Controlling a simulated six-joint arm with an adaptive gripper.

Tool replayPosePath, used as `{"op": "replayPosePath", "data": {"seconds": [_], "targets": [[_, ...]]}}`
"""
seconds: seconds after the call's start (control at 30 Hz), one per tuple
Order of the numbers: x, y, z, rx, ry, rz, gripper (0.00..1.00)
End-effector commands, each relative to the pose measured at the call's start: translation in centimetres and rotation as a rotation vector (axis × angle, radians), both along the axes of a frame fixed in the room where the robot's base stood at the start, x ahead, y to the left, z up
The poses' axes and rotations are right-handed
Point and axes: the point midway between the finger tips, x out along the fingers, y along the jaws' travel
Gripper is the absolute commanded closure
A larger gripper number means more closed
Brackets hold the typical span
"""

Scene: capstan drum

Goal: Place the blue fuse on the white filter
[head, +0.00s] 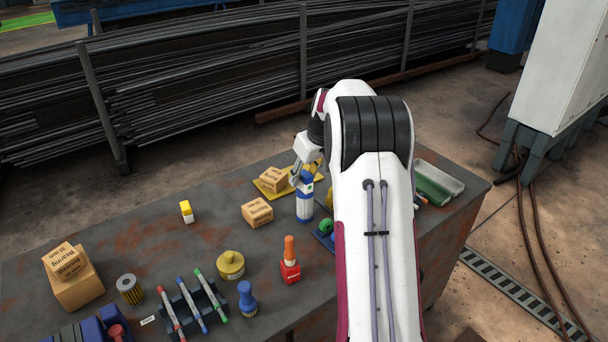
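The white filter (304,207) is an upright white cylinder with blue bands, standing on the bench just left of my arm. The blue fuse (307,178) appears as a small blue and white block directly above the filter's top. My gripper (306,175) points down over the filter, with its fingers around the fuse, and seems to be shut on it. Whether the fuse touches the filter's top cannot be told at this size. My arm hides the area to the right of the filter.
Cardboard boxes (257,212) stand close left of the filter, one on a yellow tray (263,188).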

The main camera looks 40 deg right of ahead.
Motion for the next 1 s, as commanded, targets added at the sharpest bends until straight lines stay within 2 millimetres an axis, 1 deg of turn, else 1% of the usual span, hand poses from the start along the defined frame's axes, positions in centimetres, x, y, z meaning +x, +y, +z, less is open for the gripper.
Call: {"op": "replayPosePath", "data": {"seconds": [0.27,0.37,0.6,0.8,1.0], "targets": [[-0.2,0.0,0.9,-0.001,-0.001,0.000,0.64],[-0.5,0.0,1.7,-0.001,-0.001,0.000,0.64],[-1.6,0.0,4.5,-0.002,-0.002,-0.001,0.64],[-2.5,0.0,6.4,-0.001,-0.002,0.000,0.64],[-2.8,0.0,7.2,0.000,-0.001,-0.001,0.64]]}}
